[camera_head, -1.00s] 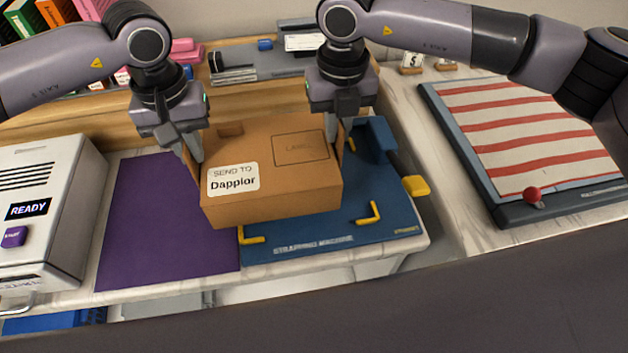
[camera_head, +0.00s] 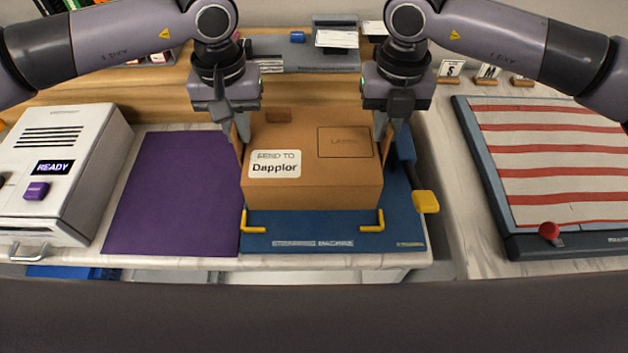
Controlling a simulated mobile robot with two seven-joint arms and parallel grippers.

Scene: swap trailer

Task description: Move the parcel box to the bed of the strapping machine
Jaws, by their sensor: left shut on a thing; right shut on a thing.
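The parcel box (camera_head: 315,190) is brown cardboard with a white "SEND TO Dapplor" label. It is over the blue bed of the strapping machine (camera_head: 330,231), between the yellow corner brackets at the front. I cannot tell whether it touches the bed. My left gripper (camera_head: 237,135) is shut on the box's left side. My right gripper (camera_head: 385,130) is shut on its right side. The box hides most of the bed.
A purple mat (camera_head: 170,195) lies left of the bed, beside a white machine (camera_head: 60,165) reading "READY". A yellow-handled lever (camera_head: 425,201) is at the bed's right. A red-striped board (camera_head: 560,165) with a red knob stands further right.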

